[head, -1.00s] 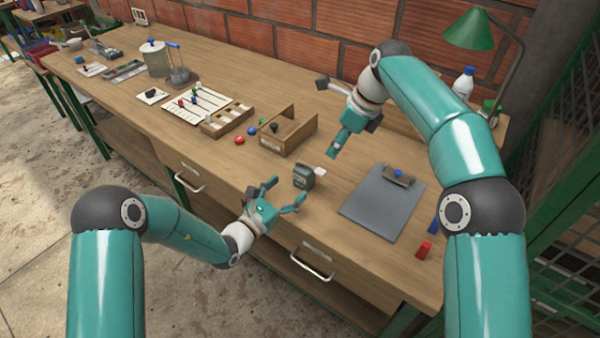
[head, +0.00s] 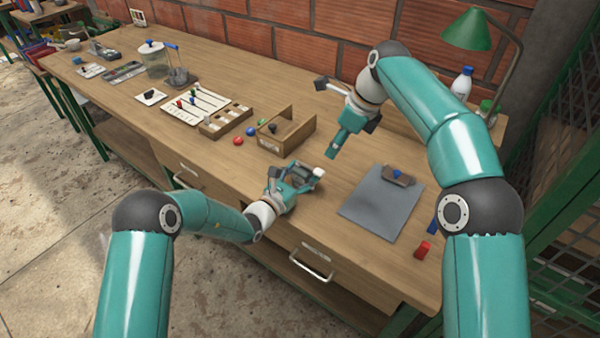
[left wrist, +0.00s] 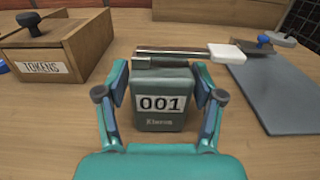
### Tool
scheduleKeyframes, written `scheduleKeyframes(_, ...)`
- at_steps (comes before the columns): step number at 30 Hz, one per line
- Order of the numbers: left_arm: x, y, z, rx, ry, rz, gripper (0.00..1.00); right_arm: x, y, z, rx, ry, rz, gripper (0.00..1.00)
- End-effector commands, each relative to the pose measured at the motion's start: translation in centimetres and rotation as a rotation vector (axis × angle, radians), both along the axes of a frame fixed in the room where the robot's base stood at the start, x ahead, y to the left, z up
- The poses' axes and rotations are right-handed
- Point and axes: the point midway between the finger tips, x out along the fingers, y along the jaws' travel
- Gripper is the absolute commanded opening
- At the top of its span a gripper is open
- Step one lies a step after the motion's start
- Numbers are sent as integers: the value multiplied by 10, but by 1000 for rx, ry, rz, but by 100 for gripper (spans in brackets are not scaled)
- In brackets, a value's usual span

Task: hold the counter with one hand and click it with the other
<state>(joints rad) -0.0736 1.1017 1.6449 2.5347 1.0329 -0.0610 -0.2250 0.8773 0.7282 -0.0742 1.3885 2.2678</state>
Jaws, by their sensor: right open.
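The counter (left wrist: 162,112) is a small dark grey-green box that reads 001. It stands upright on the bench, with a metal lever across its top that ends in a white pad (left wrist: 227,53). My left gripper (head: 296,182) reaches around it, and in the left wrist view its fingers (left wrist: 163,92) flank both sides. They are very close to the sides; I cannot tell if they press on it. In the head view the fingers partly hide the counter. My right gripper (head: 335,148) is open and empty, pointing down behind the counter, above the bench and apart from it.
The wooden tokens box (head: 287,132) stands behind and left of the counter. A red ball (head: 238,141) and a blue ball (head: 251,131) lie left of the box. The bench's front edge is close.

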Motion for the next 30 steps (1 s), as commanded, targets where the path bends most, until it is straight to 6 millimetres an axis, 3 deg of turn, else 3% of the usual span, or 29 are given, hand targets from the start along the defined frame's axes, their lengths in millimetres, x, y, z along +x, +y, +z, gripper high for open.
scheduleKeyframes(1,0,0,0,0,0,0,53,0,0,0,0,0,0,42)
scheduleKeyframes(8,0,1,0,0,0,1,16,0,0,0,0,0,0,42)
scheduleKeyframes(15,0,1,0,0,0,1,16,0,0,0,0,0,1,2)
scheduleKeyframes(30,0,1,0,0,0,1,16,0,0,0,0,0,1,0)
